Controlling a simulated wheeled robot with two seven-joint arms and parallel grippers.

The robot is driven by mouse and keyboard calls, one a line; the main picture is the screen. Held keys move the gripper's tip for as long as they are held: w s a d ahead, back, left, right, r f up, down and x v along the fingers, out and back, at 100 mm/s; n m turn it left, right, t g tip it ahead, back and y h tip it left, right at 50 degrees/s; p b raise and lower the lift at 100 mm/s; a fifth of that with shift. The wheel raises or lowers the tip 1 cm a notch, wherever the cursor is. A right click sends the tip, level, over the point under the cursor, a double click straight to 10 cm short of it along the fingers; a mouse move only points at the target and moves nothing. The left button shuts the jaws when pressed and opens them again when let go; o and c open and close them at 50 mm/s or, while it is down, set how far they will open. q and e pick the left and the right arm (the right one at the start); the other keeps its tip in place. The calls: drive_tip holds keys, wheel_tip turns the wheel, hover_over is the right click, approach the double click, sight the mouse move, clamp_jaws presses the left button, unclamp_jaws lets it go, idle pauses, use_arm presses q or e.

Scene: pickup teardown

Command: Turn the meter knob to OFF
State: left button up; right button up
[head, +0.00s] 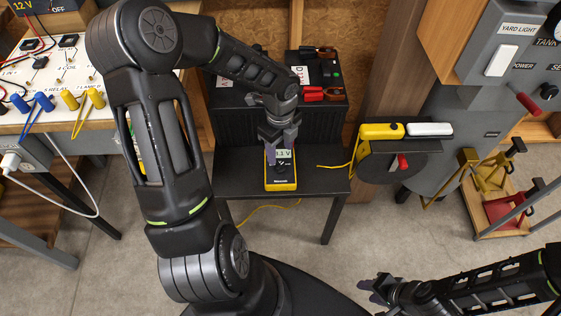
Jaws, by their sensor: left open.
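The yellow and black meter (282,184) lies on the small black table in the middle of the head view. Its lit display reads a value ending in ".1 V"; the first digit is partly covered. The meter's dark knob (282,166) is small, and its pointer setting cannot be read. My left gripper (277,152) is open, pointing down over the display end of the meter, with a finger beside the display. Whether it touches the knob cannot be told. My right gripper (374,288) is low at the right, far from the meter, and no object shows in it.
Behind the meter stands a black battery-like box (325,118) with red clamps (325,94) on top. A wired training panel (60,75) is at left, a grey tank unit (460,110) at right.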

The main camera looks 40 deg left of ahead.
sight(280, 165)
use_arm(q)
wheel_tip(280, 165, down, 7)
drive_tip(key=shift+r+b, duration=0.1)
drive_tip(key=shift+b, duration=0.6)
drive_tip(key=shift+c, duration=0.4)
clamp_jaws()
